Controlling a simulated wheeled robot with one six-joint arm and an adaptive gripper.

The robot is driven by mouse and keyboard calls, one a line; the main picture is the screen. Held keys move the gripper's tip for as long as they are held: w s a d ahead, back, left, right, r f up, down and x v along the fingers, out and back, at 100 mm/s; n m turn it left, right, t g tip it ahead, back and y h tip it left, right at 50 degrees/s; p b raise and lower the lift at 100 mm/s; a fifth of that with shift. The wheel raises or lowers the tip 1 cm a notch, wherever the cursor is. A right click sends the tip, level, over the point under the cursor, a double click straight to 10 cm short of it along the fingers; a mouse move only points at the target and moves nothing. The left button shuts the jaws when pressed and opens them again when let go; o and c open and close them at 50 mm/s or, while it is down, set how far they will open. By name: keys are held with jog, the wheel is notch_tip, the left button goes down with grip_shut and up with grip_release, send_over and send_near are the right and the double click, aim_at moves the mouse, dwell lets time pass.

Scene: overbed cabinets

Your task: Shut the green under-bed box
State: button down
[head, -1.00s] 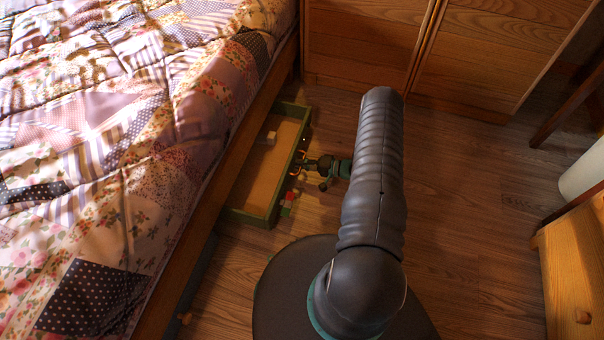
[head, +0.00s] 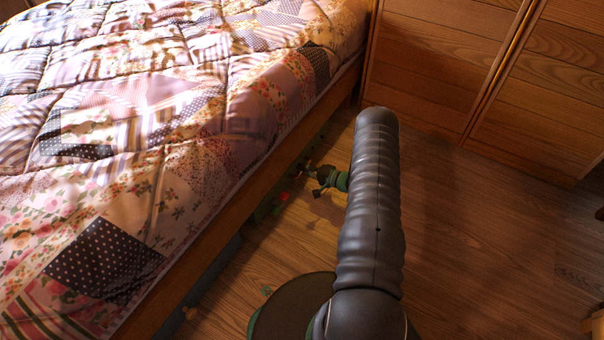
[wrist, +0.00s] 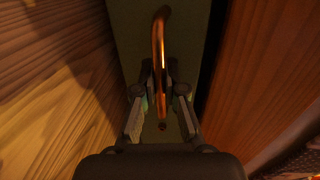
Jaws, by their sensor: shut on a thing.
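The green under-bed box (head: 263,209) is almost all beneath the bed in the head view; only a dark strip of its front shows at the bed's edge. Its inside is hidden by the bed. In the wrist view its plain green front (wrist: 193,40) fills the middle, with a curved copper handle (wrist: 159,50) on it. My gripper (wrist: 161,112) is shut on this handle, one finger on each side. In the head view my gripper (head: 308,172) is low by the bed's side, partly in shadow.
The bed (head: 190,130) with a patchwork quilt takes up the left, its wooden side rail (head: 235,205) above the box. Wooden cabinets (head: 440,70) stand at the back right. A small red thing (head: 284,197) is near the box front. The wooden floor (head: 480,240) at right is clear.

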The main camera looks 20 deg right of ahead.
jog(key=shift+d, duration=0.1)
jog(key=c, duration=1.2)
grip_release()
jog(key=v, duration=1.2)
